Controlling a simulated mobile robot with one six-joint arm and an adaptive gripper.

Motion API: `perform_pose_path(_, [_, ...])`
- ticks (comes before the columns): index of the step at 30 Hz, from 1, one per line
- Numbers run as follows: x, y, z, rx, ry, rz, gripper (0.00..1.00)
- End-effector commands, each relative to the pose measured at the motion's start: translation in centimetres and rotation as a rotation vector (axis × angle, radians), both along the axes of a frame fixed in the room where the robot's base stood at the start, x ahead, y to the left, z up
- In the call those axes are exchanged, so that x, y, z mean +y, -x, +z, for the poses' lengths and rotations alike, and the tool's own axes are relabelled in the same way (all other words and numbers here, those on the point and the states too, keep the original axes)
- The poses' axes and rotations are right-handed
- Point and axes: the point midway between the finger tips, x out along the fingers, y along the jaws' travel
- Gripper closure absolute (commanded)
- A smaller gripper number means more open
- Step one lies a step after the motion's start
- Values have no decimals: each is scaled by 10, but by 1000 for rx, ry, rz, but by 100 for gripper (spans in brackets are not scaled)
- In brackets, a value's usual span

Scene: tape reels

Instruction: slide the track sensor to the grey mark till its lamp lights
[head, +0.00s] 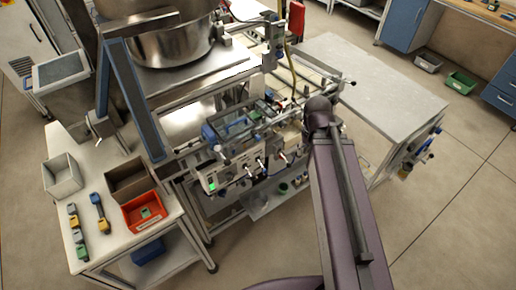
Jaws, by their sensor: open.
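My purple arm reaches up from the bottom right to its round dark joint beside the machine's front. I cannot make out my gripper; it seems hidden beyond that joint among the machine's rails. The machine's working part, with a clear-covered box (232,128) and metal rails, lies just left of the joint. Below it is a pale control panel (228,178) with a small green light or screen (212,184) at its left end. The track sensor, its lamp and the grey mark are too small or hidden to tell apart here.
A large steel bowl (170,40) sits on the machine. A grey-topped table (375,85) stands right. Floor is clear at lower right.

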Motion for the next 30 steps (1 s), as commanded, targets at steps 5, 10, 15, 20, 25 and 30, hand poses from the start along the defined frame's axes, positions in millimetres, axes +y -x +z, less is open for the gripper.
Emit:
perform_pose_path(5, [0, 0, -45, 0, 0, 1, 40])
perform_pose_path(10, [1, 0, -66, 0, 0, 1, 40])
perform_pose_path(15, [1, 0, -75, 0, 0, 1, 40])
perform_pose_path(20, [1, 0, -76, 0, 0, 1, 40])
perform_pose_path(25, [1, 0, -75, 0, 0, 1, 40])
perform_pose_path(30, [1, 0, -75, 0, 0, 1, 40])
